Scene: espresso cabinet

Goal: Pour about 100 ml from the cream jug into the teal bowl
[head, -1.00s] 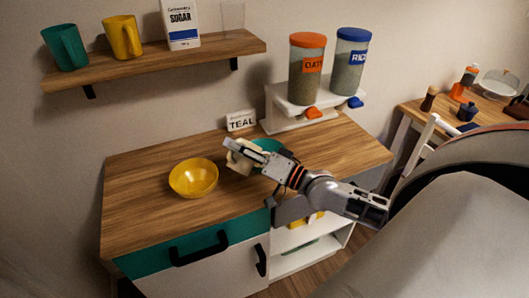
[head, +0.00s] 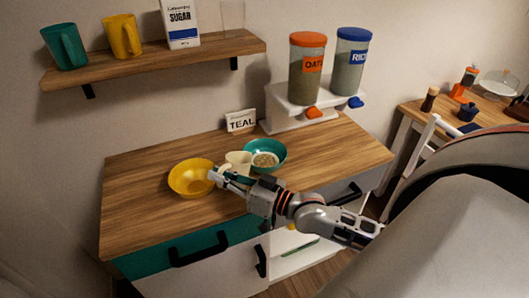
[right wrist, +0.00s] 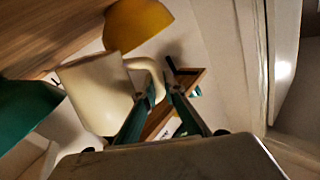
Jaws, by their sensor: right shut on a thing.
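The cream jug (head: 239,162) is between the two bowls and looks about upright. My right gripper (head: 219,177) is shut on its handle; the right wrist view shows the jug (right wrist: 98,90) with my fingertips (right wrist: 160,97) at the handle. The teal bowl (head: 279,150) stands just right of the jug and holds something pale and speckled. It also shows at the left edge of the right wrist view (right wrist: 28,105). The jug's inside is not clear. I cannot tell whether the jug touches the counter. My left gripper is not in view.
A yellow bowl (head: 187,180) is close left of my right gripper. The counter (head: 135,195) is clear at the left and front right.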

